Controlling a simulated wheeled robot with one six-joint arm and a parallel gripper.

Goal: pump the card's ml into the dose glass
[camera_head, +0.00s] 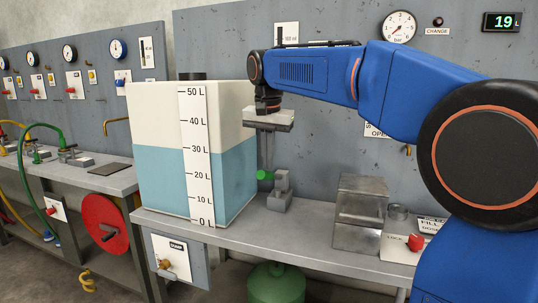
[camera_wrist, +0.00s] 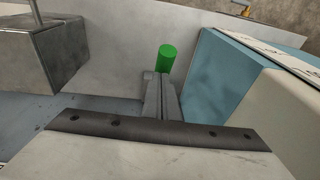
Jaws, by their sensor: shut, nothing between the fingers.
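My gripper (camera_head: 266,166) points down at the bench, its fingers together and empty. Its tips are just above or beside a green cylindrical grip (camera_head: 264,175) at a small grey block (camera_head: 280,192); I cannot tell if they touch. In the wrist view the green grip (camera_wrist: 167,58) stands just beyond the fingers (camera_wrist: 160,95). A card (camera_head: 287,35) on the back panel seems to show an ml figure, too small to read surely. A small grey cup-like ring (camera_head: 397,212) stands behind the label with "FILL" on it (camera_head: 432,224); I cannot tell whether it is the dose glass.
A tank (camera_head: 160,120) with blue liquid and a litre scale stands left of my gripper. A metal box (camera_head: 358,222) stands to the right, near a red knob (camera_head: 416,242). A gauge (camera_head: 398,27) and a display reading 19 L (camera_head: 501,21) hang above.

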